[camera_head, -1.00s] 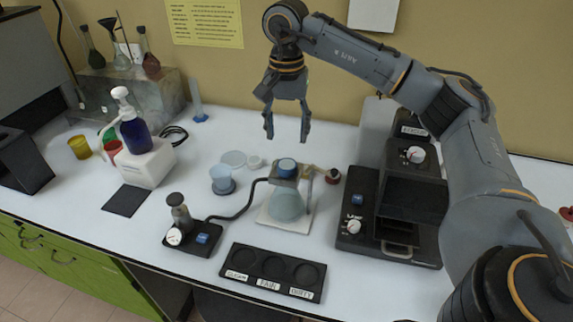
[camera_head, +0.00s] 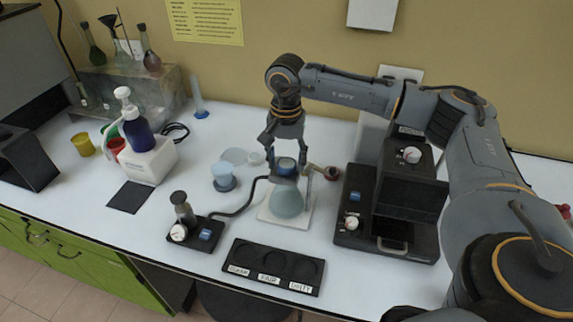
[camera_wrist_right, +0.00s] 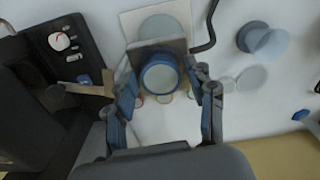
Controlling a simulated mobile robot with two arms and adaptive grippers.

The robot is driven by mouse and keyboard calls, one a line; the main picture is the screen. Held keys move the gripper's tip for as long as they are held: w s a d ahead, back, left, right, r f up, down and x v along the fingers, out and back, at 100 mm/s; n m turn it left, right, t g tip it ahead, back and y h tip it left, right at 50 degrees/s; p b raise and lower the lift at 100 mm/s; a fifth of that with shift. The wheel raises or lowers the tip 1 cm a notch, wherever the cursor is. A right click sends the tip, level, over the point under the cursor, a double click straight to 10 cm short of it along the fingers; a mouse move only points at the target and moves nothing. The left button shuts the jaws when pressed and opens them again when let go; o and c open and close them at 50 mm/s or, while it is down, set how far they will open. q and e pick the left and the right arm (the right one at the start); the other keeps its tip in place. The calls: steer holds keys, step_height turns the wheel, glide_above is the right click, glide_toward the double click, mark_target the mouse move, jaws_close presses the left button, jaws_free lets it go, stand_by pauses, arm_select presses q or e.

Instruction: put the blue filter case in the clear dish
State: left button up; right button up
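The blue filter case (camera_head: 286,164) is a short round piece with a blue rim and pale top, on top of the stand above a flask. In the right wrist view the blue filter case (camera_wrist_right: 160,76) lies between my fingers. My right gripper (camera_head: 285,150) points down over it, open, with a finger on each side; I see gaps in the wrist view (camera_wrist_right: 166,84). A pale flat round piece, apparently the clear dish (camera_head: 234,156), lies on the bench left of the stand; it also shows in the wrist view (camera_wrist_right: 252,78). My left gripper is out of view.
A flask (camera_head: 286,202) stands on a white plate below the case. A pale blue cup (camera_head: 222,171) is left of it. A black instrument (camera_head: 355,196) stands right, a labelled black tray (camera_head: 272,268) in front, and a pump (camera_head: 185,208) front left, joined by a hose.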

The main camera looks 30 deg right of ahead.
steer(key=c, duration=0.6)
steer(key=shift+o, duration=0.2)
steer(key=shift+r, duration=0.1)
